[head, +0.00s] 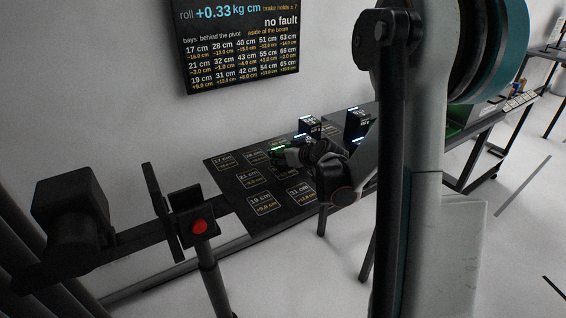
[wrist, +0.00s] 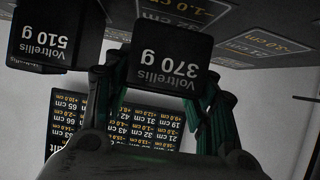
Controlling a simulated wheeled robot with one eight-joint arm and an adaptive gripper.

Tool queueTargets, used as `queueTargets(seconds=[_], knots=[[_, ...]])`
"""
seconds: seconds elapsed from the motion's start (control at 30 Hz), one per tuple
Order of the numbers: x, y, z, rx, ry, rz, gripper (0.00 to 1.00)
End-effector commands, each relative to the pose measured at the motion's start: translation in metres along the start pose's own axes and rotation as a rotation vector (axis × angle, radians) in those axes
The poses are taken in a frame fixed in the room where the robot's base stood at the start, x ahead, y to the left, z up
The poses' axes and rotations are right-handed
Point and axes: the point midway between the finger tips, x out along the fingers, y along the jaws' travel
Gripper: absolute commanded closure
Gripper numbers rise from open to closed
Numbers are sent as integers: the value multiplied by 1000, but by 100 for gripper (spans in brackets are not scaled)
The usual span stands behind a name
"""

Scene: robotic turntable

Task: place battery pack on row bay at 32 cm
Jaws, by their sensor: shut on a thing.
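My gripper (wrist: 162,85) is shut on a dark battery pack marked Voltrellis 370 g (wrist: 172,58), with a green finger on each side of it in the wrist view. In the head view my gripper (head: 290,154) is low over the near part of the dark bay board (head: 232,167), and a green glow shows at its tip. The bay labels 17, 21, 19 and 31 cm are readable there. The 32 cm bay is at least partly hidden by my gripper. I cannot tell whether the held pack touches the board.
A 510 g pack (wrist: 42,38) stands beside the held one in the wrist view. Packs (head: 357,123) stand farther along the board. A wall screen (head: 243,45) reads roll +0.33 kg cm, no fault. A red button (head: 199,227) and a dark block (head: 72,205) are at the near end.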

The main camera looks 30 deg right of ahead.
Motion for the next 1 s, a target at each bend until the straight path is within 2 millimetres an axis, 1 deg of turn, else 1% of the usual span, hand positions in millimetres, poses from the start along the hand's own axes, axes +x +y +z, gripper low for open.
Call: queueTargets(seconds=[0.03,0.13,0.47,0.5,0.57,0.6,1.0], knots=[[6,0,10,0,0,0,85],[10,0,18,0,1,0,85],[11,0,20,0,0,0,85],[11,0,20,0,0,0,46],[11,0,20,0,0,0,33],[11,0,19,0,0,0,29],[9,0,16,0,0,0,29]])
